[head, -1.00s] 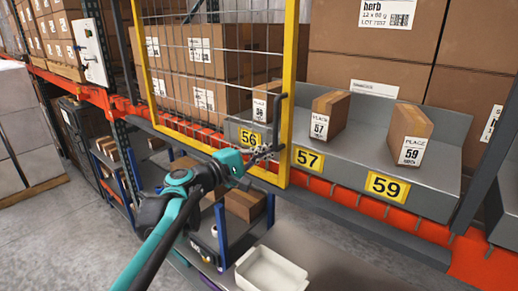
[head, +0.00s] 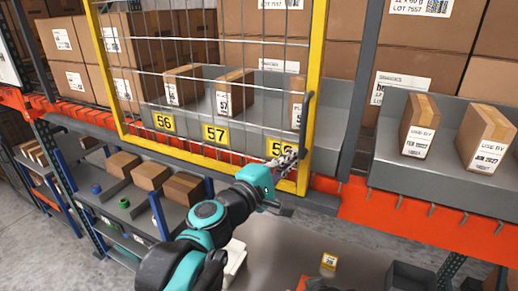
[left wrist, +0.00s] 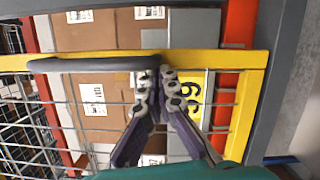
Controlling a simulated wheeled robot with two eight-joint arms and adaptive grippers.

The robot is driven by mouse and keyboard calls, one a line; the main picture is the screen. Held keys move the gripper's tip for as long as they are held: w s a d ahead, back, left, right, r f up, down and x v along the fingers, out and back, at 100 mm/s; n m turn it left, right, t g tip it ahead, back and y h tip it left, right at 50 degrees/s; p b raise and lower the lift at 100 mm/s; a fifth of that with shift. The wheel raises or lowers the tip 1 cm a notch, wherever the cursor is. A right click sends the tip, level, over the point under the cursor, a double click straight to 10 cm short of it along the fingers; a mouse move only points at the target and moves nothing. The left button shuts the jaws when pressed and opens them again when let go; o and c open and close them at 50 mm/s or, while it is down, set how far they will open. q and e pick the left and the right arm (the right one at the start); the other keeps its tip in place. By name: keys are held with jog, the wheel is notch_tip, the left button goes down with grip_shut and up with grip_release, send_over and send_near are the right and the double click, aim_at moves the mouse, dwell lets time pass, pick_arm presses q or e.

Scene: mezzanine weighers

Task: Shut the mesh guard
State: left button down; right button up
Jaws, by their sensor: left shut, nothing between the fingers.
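The mesh guard (head: 319,75) is a yellow frame with grey wire mesh. My left gripper (head: 284,160) is at the guard's lower right, by the handle's lower end. Its fingers (left wrist: 160,88) are shut with nothing between them. Whether they touch the handle or frame is unclear. My right gripper is not seen.
Cartons (head: 237,92) stand on the grey shelf behind the mesh. A grey rack upright (head: 360,105) is right of the guard, with another shelf bay of cartons (head: 420,124) beyond. An orange beam (head: 400,213) runs below. A lower blue-posted rack (head: 157,214) stands at left.

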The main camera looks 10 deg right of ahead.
pick_arm(q)
jog(key=s+d, duration=0.3)
jog(key=d, duration=0.2)
jog(key=shift+s, duration=0.3)
